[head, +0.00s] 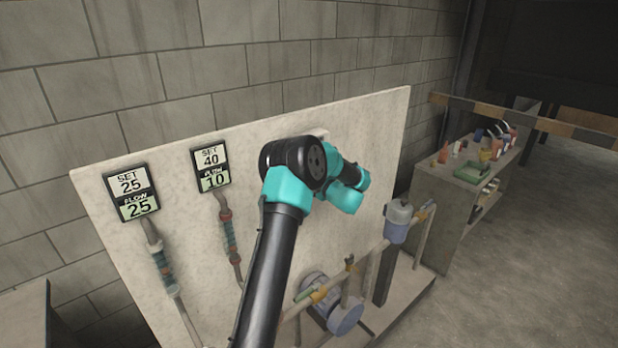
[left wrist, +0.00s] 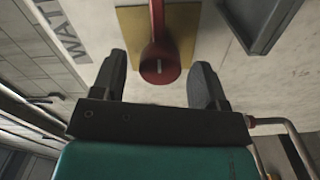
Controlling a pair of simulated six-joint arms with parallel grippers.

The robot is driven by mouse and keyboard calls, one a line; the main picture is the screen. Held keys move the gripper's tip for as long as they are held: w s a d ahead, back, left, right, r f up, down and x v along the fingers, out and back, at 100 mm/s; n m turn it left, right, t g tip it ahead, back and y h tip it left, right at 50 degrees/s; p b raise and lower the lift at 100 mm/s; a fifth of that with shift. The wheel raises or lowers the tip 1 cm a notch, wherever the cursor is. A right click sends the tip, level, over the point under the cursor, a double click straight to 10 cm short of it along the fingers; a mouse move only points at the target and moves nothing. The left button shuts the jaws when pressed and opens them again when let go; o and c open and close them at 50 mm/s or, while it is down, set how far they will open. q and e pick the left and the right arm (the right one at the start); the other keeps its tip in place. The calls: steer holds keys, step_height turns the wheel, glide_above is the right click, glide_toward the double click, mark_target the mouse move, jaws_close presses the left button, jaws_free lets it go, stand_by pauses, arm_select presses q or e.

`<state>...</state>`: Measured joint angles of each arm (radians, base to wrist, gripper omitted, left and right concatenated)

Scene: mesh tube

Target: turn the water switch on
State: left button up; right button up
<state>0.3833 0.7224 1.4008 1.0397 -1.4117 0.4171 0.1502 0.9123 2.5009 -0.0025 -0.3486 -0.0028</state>
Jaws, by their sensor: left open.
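A red switch lever with a rounded hub (left wrist: 160,66) is mounted on a yellow plate (left wrist: 132,26) in the left wrist view. Lettering beginning "WAT" (left wrist: 66,28) is on the pale panel beside it. My left gripper (left wrist: 160,80) is open, with one dark finger on each side of the red hub. The hub shows in the gap between the fingers, and I cannot tell whether either finger touches it. In the head view my arm hides the switch and the gripper's fingers. My right gripper is in neither view.
The pale panel (head: 365,130) carries two displays, one reading 25 (head: 131,192) and one reading 40 and 10 (head: 211,166). Pipes and a pump (head: 330,303) stand low in front of it. A cabinet (head: 435,205) with small items is at the right.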

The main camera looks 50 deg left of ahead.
arm_select(q)
steer(key=d, duration=1.5)
steer(key=shift+s+d, duration=0.35)
steer(key=shift+s, duration=0.1)
steer(key=s+d+f+m+t+h, duration=0.1)
steer(key=d+f+m+t+h, duration=0.3)
steer(key=d+f+m+h, duration=0.55)
steer(key=s+d+f+m+t+h, duration=0.2)
steer(key=d+f+m+t+h, duration=0.4)
steer(key=f+m, duration=0.65)
steer(key=s+d+f+m+g+h, duration=0.3)
steer(key=s+d, duration=0.4)
steer(key=s, duration=0.4)
steer(key=s+d+f+m+g+h, duration=0.3)
steer(key=s+d+f+m+g, duration=0.2)
steer(key=s, duration=0.6)
step_height(320, 180, down, 3)
steer(key=d+g, duration=0.2)
steer(key=shift+d+r+m, duration=0.2)
steer(key=shift+d+m, duration=0.15)
steer(key=shift+m, duration=0.05)
